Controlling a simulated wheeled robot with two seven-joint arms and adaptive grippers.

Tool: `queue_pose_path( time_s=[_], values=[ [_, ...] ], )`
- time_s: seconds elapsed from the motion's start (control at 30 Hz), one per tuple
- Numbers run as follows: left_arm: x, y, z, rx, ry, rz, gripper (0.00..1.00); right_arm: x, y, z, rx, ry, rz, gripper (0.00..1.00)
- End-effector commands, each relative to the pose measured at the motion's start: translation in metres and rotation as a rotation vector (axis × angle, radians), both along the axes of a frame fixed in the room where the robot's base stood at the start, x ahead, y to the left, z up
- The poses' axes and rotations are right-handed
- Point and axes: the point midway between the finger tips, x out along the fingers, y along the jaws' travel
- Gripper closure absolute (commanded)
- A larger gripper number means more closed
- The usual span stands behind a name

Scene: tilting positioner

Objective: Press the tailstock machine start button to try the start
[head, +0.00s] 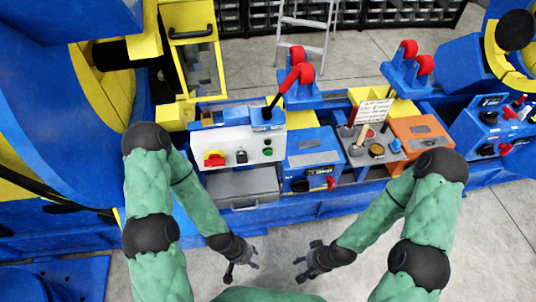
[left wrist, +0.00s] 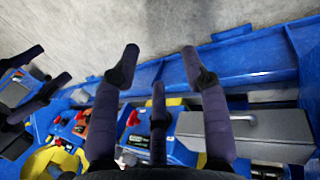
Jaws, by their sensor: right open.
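A white control box (head: 236,150) stands at the centre left in the head view. It carries a red and yellow rotary switch (head: 214,158), a black selector (head: 241,157) and small green buttons (head: 267,152). I cannot read which is the tailstock start button. A blue box (head: 490,125) at the far right also has red and black controls. My left gripper (head: 241,272) is low, nearer than the white box and apart from it; its fingers are spread and empty in the left wrist view (left wrist: 160,65). My right gripper (head: 302,264) is open and empty to its right.
A grey drawer case (head: 242,188) sits below the white box. Blue boxes (head: 313,160), a grey tool tray (head: 372,150) and an orange box (head: 420,135) line the blue bed. Red-tipped levers (head: 298,75) rise behind. Grey floor (head: 500,215) is clear at lower right.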

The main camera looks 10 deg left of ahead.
Motion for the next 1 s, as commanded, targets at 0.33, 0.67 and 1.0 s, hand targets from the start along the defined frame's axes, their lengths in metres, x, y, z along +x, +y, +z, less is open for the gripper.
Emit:
queue_pose_path(
  time_s=[0.33, 0.67, 1.0],
  values=[
    [0.0000, 0.0000, 0.0000, 0.000, 0.000, 0.000, 1.00, 0.0000, 0.0000, 0.0000, 0.000, 0.000, 0.000, 0.43],
    [0.0000, 0.0000, 0.0000, 0.000, 0.000, 0.000, 1.00, 0.0000, 0.0000, 0.0000, 0.000, 0.000, 0.000, 0.43],
    [0.0000, 0.0000, 0.0000, 0.000, 0.000, 0.000, 1.00, 0.0000, 0.0000, 0.0000, 0.000, 0.000, 0.000, 0.43]
  ],
)
